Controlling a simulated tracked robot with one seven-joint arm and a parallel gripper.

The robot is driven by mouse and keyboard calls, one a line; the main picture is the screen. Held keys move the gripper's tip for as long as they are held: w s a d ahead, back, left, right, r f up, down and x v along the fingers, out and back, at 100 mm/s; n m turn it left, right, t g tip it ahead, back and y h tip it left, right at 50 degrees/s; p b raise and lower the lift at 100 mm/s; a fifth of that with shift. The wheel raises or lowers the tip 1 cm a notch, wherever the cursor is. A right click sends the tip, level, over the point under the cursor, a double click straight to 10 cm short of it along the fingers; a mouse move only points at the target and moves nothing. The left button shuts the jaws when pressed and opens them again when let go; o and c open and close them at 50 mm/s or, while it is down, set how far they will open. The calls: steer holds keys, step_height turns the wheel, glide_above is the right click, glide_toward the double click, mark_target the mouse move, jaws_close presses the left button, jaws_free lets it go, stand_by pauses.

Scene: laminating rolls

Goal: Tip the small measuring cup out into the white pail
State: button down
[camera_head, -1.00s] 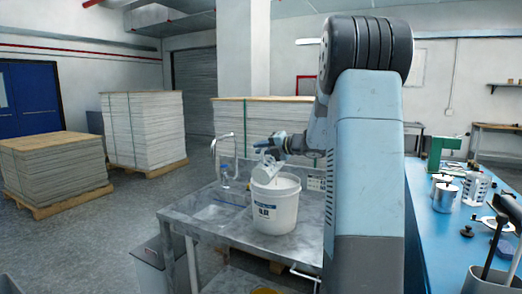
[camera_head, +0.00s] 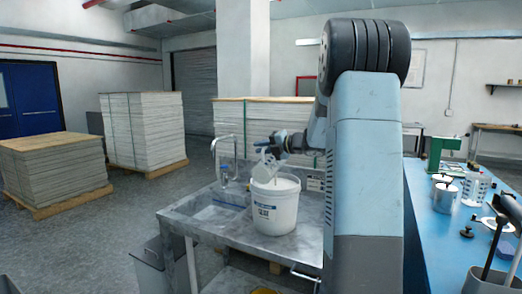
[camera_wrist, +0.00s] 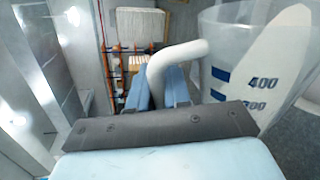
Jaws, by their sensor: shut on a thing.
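The small measuring cup (camera_head: 264,167) is clear with blue marks. It is tilted just above the white pail (camera_head: 274,212), which stands upright on the grey sink table. My gripper (camera_head: 272,148) is over the pail and shut on the cup's handle. In the wrist view, the blue fingers of my gripper (camera_wrist: 158,88) close around the white handle. There the cup (camera_wrist: 222,72) shows on the right, with white material lying at a slant inside it. The pail's inside is mostly hidden, and I cannot tell clearly whether anything is flowing out.
A tap (camera_head: 217,155) and a small bottle (camera_head: 225,174) stand left of the pail by the sink basin. A blue bench (camera_head: 440,250) on the right holds metal cans and tools. Stacked sheets (camera_head: 142,130) stand on pallets behind.

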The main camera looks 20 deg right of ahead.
steer(key=shift+w+d+r+m, duration=0.4)
steer(key=shift+d+r+m, duration=0.05)
steer(key=shift+m, duration=0.05)
steer(key=shift+d, duration=0.15)
stand_by(1.0)
steer(key=shift+w+d+r+m+g+y, duration=0.3)
steer(key=shift+w+d+r+m, duration=0.2)
steer(key=shift+d+m, duration=0.1)
steer(key=shift+w, duration=0.1)
steer(key=shift+d, duration=0.15)
stand_by(0.9)
steer(key=shift+w+d+r+m+y, duration=0.2)
steer(key=shift+w+d+m, duration=0.15)
steer(key=shift+d+m, duration=0.05)
steer(key=shift+w+d+r+m+y, duration=0.2)
steer(key=shift+w+d+m, duration=0.1)
steer(key=shift+d+m, duration=0.1)
steer(key=shift+s+a, duration=0.1)
steer(key=shift+a, duration=0.1)
stand_by(3.0)
steer(key=shift+s+a+n+h, duration=0.5)
steer(key=shift+s+a+n, duration=0.5)
steer(key=shift+a+n, duration=0.25)
